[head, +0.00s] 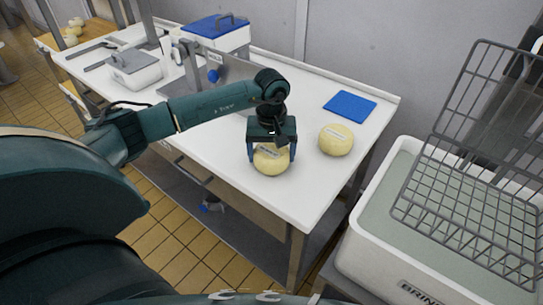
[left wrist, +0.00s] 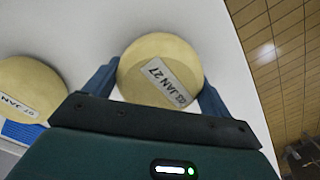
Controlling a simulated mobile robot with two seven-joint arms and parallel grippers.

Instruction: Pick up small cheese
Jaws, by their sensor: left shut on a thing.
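A small round pale-yellow cheese (head: 270,161) with a white label is on the white table (head: 225,160), near its front edge. My left gripper (head: 271,152) is over it from above, shut on it with a blue finger on each side. My right gripper is not in view.
A blue flat pad (head: 350,106) lies behind the second cheese. A white brine tub (head: 400,262) with a wire rack (head: 470,200) stands at the right. A blue-lidded box (head: 216,32), a metal stand and a grey-lidded tub (head: 135,69) occupy the table's left part.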

